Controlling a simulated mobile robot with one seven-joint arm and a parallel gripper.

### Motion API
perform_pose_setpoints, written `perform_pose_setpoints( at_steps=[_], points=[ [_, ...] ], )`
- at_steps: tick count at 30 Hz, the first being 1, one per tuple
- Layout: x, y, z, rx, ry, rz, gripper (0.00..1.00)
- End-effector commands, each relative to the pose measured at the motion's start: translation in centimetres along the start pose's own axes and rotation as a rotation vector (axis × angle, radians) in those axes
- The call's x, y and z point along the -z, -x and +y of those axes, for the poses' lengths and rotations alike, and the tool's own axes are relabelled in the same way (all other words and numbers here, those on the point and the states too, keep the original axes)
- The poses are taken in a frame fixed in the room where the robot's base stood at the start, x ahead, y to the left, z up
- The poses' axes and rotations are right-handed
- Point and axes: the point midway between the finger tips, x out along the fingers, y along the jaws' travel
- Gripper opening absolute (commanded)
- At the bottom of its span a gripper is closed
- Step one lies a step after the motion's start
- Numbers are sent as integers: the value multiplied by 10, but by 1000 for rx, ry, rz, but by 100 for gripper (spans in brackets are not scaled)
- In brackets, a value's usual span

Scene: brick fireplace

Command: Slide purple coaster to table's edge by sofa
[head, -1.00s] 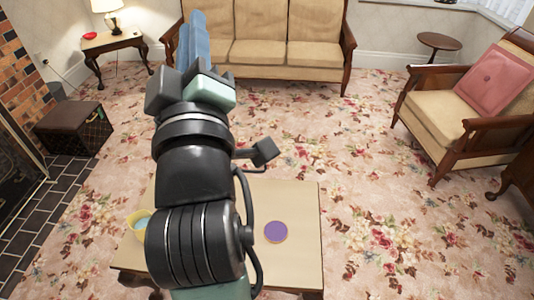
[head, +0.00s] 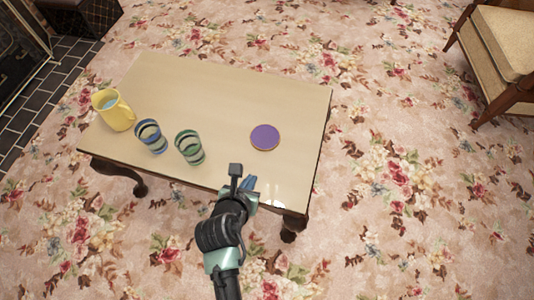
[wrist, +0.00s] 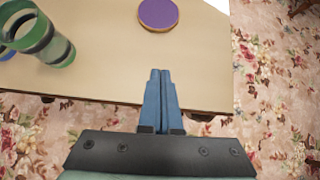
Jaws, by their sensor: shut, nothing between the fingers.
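The round purple coaster (head: 265,137) with a tan rim lies flat on the right part of the wooden table (head: 230,85). It also shows at the top of the wrist view (wrist: 158,12). My gripper (head: 249,183) is at the table's near edge, below and slightly left of the coaster in the head view, and apart from it. In the wrist view its blue fingers (wrist: 159,75) are together and empty, pointing toward the coaster. The sofa is not in view now; only part of the armchair (head: 500,55) shows at the upper right.
A yellow mug (head: 113,110), a blue striped glass (head: 151,136) and a green striped glass (head: 189,147) stand on the table's left part. The green glass also shows at the wrist view's left (wrist: 40,40). The tabletop beyond the coaster is clear.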

Motion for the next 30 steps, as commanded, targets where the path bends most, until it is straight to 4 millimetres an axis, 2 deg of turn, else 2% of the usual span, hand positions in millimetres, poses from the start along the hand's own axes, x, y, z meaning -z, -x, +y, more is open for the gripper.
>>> perform_pose_setpoints(
  at_steps=[15,21,30],
  points=[
    [-4,-103,0,-1,-5,-7,0],
    [-24,-117,0,-2,-5,-6,0],
    [-31,-122,0,-3,-5,-4,0]
  ],
)
